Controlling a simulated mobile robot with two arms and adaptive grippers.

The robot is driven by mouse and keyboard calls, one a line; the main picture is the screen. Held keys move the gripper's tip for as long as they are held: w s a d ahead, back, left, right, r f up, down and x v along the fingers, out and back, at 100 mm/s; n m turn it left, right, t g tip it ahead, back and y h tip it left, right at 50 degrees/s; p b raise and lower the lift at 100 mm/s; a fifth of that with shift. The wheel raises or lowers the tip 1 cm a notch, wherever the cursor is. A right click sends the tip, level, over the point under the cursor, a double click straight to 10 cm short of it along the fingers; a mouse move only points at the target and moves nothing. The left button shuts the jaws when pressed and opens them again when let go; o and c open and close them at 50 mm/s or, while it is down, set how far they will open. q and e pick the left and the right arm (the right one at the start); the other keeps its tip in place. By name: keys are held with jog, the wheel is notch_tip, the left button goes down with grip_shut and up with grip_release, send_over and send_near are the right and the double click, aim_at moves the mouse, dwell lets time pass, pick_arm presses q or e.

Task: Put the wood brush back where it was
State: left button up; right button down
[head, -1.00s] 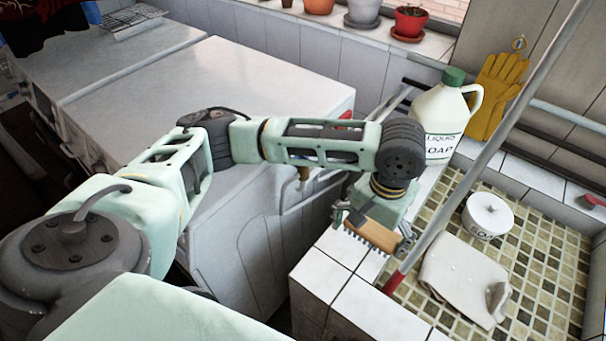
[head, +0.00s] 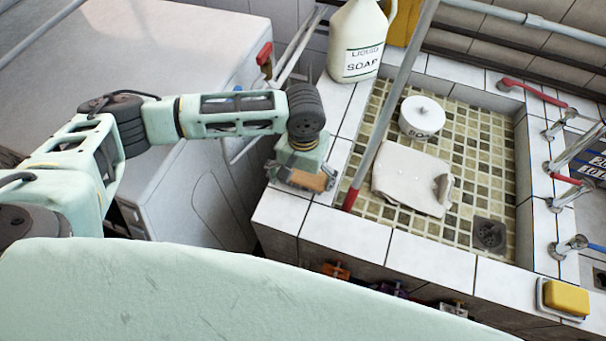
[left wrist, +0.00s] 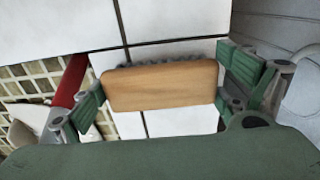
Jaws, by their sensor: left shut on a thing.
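My left gripper (head: 303,182) is shut on the wood brush (head: 308,179), over the white tiled left rim (head: 281,209) of the sink. In the left wrist view the brush's flat wooden back (left wrist: 160,86) lies between the two green fingers, with dark bristles showing along its far edge. White tiles lie beneath it; I cannot tell whether the bristles touch them. My right gripper is not in view.
A pole with a red end (head: 349,199) leans just right of the gripper. The sink floor holds a cloth (head: 405,180) and a lidded white pot (head: 421,118). A soap jug (head: 357,42) stands behind; a yellow sponge (head: 566,297) lies front right.

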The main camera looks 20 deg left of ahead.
aim_at(304, 176)
pick_arm(q)
jog(key=o, duration=0.8)
jog(key=shift+f, duration=0.1)
notch_tip(304, 176, up, 12)
jog(key=b, duration=0.1)
jog(key=shift+d, duration=0.1)
